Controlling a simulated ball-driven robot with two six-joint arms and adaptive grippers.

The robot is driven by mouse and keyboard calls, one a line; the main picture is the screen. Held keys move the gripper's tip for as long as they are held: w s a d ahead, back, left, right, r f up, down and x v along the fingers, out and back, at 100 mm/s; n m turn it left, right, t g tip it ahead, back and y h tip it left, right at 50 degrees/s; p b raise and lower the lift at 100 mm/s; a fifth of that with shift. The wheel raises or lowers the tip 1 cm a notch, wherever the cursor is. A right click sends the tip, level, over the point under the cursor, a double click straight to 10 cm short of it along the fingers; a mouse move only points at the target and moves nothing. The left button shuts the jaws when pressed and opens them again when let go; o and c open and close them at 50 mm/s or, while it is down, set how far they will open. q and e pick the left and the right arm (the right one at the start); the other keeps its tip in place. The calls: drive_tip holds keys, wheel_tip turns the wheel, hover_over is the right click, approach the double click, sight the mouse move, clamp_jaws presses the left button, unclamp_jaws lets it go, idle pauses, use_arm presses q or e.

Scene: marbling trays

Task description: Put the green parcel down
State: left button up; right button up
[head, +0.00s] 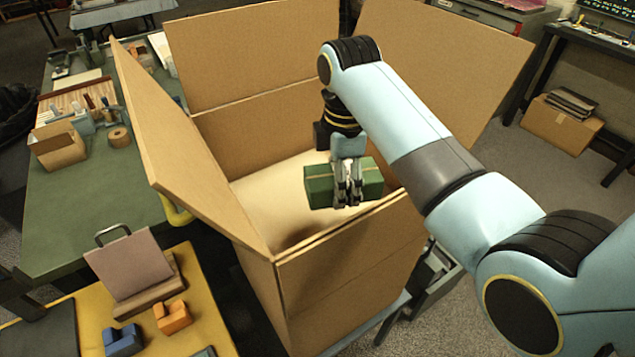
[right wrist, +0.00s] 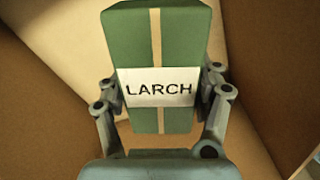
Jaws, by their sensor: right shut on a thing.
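The green parcel (head: 319,188) is a box with a tan band, held in my right gripper (head: 348,200) above the opening of a large cardboard box (head: 350,265). In the right wrist view the parcel (right wrist: 190,45) shows a white label reading LARCH, and the fingers (right wrist: 163,105) close on it from both sides. The cardboard box has its flaps open, and part of its pale inner floor (head: 275,190) shows below the parcel. The parcel looks clear of the floor. My left gripper is not in view.
A green table (head: 85,215) at the left carries a small open carton (head: 57,148), a tape roll (head: 119,138) and tools. A yellow surface (head: 205,320) in front holds blue (head: 122,340) and orange (head: 172,317) blocks. The tall left flap (head: 185,150) stands beside the opening.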

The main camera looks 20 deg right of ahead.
drive_tip(key=f, duration=0.2)
drive_tip(key=shift+a+f, duration=0.3)
drive_tip(key=shift+f, duration=0.1)
hover_over(336, 220)
drive_tip(key=s+a, duration=0.1)
drive_tip(key=s, duration=0.1)
wheel_tip(336, 220, down, 5)
drive_tip(key=shift+r, duration=0.2)
wheel_tip(336, 220, down, 2)
drive_tip(key=shift+f, duration=0.45)
drive_tip(key=o, duration=1.1)
drive_tip(key=shift+f, duration=0.1)
drive_tip(key=shift+c, duration=0.2)
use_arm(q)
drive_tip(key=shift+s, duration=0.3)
use_arm(e)
drive_tip(key=o, duration=0.4)
drive_tip(key=shift+a, duration=0.1)
drive_tip(key=shift+o, duration=0.2)
wheel_tip(336, 220, up, 12)
drive_tip(key=shift+r, duration=0.1)
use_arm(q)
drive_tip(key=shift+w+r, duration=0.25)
